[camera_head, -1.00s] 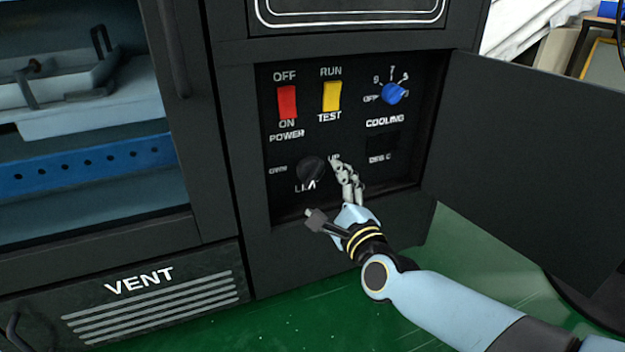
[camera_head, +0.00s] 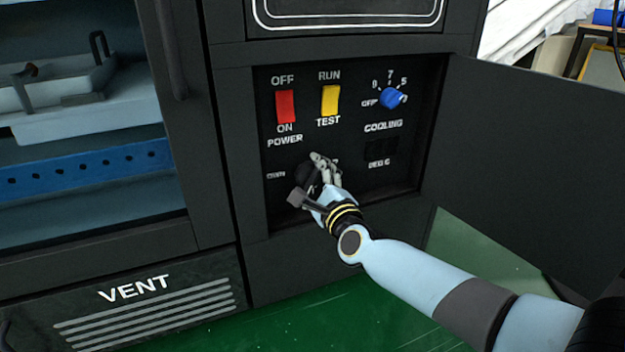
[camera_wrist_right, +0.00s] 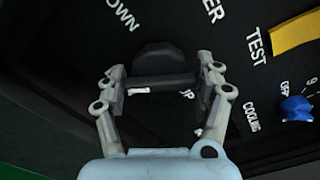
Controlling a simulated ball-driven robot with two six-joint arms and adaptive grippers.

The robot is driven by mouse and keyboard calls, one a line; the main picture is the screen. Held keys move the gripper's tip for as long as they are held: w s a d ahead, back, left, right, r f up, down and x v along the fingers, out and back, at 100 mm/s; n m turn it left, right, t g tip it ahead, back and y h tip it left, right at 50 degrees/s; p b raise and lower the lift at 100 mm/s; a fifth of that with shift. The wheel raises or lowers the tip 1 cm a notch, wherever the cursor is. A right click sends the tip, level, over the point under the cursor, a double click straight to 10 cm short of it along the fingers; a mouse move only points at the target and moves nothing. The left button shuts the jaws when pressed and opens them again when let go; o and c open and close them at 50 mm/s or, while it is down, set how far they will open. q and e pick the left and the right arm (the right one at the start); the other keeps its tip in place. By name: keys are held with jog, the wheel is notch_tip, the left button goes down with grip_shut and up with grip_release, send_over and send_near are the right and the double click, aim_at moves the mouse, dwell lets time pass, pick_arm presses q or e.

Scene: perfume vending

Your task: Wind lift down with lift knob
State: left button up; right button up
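The black lift knob (camera_head: 304,176) is on the lower left of the black control panel, mostly hidden behind my right gripper (camera_head: 322,172) in the head view. In the right wrist view the knob (camera_wrist_right: 158,58) is ahead of the gripper (camera_wrist_right: 162,90). The fingers stand apart, one on each side of the knob's raised bar, with a narrow gap visible at each side. Contact is not clear. The "DOWN" label is left of the knob; in the head view the "UP" and "LIFT" labels are hidden. My left gripper is not in view.
The red power switch (camera_head: 285,107), yellow run/test switch (camera_head: 330,100) and blue cooling knob (camera_head: 391,97) are above on the panel. The panel is recessed, with an open black door (camera_head: 530,170) at right. Green floor (camera_head: 300,315) is clear below.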

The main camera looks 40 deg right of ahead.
jog(key=c, duration=0.5)
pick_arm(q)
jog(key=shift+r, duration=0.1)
pick_arm(e)
jog(key=shift+n, duration=0.3)
jog(key=n+p, duration=0.1)
jog(key=n, duration=0.1)
jog(key=shift+r+n+p, duration=0.1)
jog(key=shift+n+p, duration=0.2)
jog(key=shift+n, duration=0.1)
jog(key=n+p, duration=0.1)
jog(key=n, duration=0.1)
jog(key=shift+n, duration=0.3)
jog(key=n+p, duration=0.1)
jog(key=n, duration=0.1)
jog(key=shift+n, duration=0.4)
jog(key=n+p, duration=0.2)
jog(key=n, duration=0.1)
jog(key=shift+n, duration=0.8)
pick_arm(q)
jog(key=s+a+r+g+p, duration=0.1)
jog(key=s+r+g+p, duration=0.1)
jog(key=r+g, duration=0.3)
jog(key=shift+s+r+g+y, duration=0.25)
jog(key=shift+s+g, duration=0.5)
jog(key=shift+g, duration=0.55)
pick_arm(e)
jog(key=shift+n, duration=2.3)
